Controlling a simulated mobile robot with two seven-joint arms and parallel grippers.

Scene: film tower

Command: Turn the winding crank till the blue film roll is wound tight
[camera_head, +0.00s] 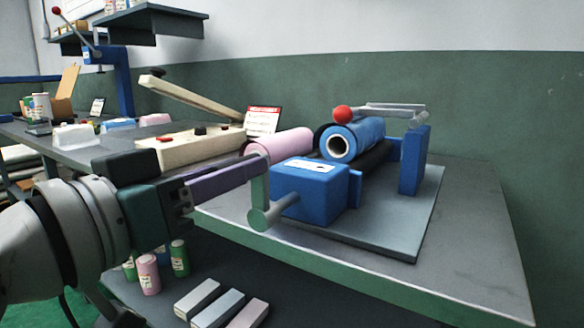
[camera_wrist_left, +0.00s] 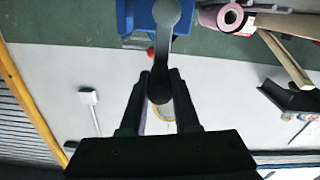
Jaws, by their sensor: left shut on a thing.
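The winding crank (camera_head: 261,217) is a grey-green arm on the front of a blue gearbox (camera_head: 312,190). My left gripper (camera_head: 262,172) is shut on the upper end of the crank, its purple-grey fingers coming in from the left. In the left wrist view, the crank arm (camera_wrist_left: 165,40) runs up from between the fingers of my left gripper (camera_wrist_left: 160,88). The blue film roll (camera_head: 366,132) lies behind the gearbox, its pale hollow core facing me. How tightly it is wound cannot be told. My right gripper is not in view.
A red ball knob (camera_head: 342,115) and grey bar sit above the roll, beside a blue upright (camera_head: 413,160). A pink roll (camera_head: 280,145) lies to the left, near a cream long-handled device (camera_head: 190,147). The table's right side (camera_head: 475,230) is clear.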

